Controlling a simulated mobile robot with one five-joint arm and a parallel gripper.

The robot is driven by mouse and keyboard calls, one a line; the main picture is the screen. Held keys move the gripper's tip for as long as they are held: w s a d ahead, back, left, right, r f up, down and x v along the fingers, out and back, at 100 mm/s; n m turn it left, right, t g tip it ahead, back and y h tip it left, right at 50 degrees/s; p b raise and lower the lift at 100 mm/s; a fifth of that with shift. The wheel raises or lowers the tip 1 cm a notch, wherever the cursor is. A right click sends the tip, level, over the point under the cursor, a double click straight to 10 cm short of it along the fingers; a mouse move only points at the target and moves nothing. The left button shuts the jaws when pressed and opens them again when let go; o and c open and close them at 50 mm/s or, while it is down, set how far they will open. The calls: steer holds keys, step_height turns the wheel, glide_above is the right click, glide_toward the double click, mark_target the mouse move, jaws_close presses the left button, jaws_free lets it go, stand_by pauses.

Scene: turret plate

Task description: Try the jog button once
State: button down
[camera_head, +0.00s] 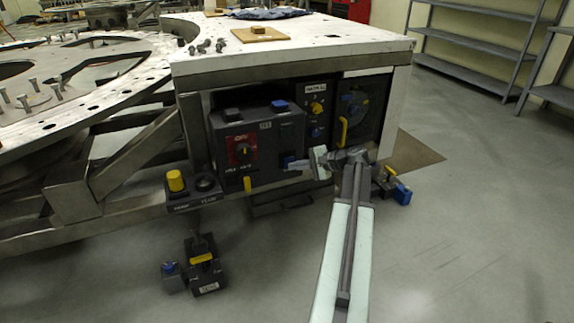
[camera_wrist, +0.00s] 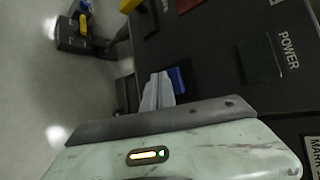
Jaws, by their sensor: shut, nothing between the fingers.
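No label reading jog is legible, so I cannot tell by name which control it is. A blue button (camera_head: 289,160) sits low on the right of the dark control box (camera_head: 262,137) under the white table. My gripper (camera_head: 286,167) is shut and empty, with its fingertips at this blue button. In the wrist view the shut fingers (camera_wrist: 158,78) lie right beside the blue button (camera_wrist: 177,79) and partly cover it. I cannot tell whether they touch or press it.
A yellow button (camera_head: 175,181) stands to the left. A dark panel (camera_head: 357,110) is to the right.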

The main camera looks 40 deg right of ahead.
steer(key=shift+w+d, duration=0.15)
steer(key=shift+w, duration=0.25)
stand_by(0.3)
steer(key=shift+s, duration=0.15)
steer(key=shift+s+a, duration=0.4)
steer(key=shift+s, duration=0.45)
steer(key=s, duration=0.1)
steer(key=s+a, duration=0.1)
steer(key=s, duration=0.2)
steer(key=shift+s+a, duration=0.3)
steer(key=shift+a, duration=0.1)
stand_by(0.5)
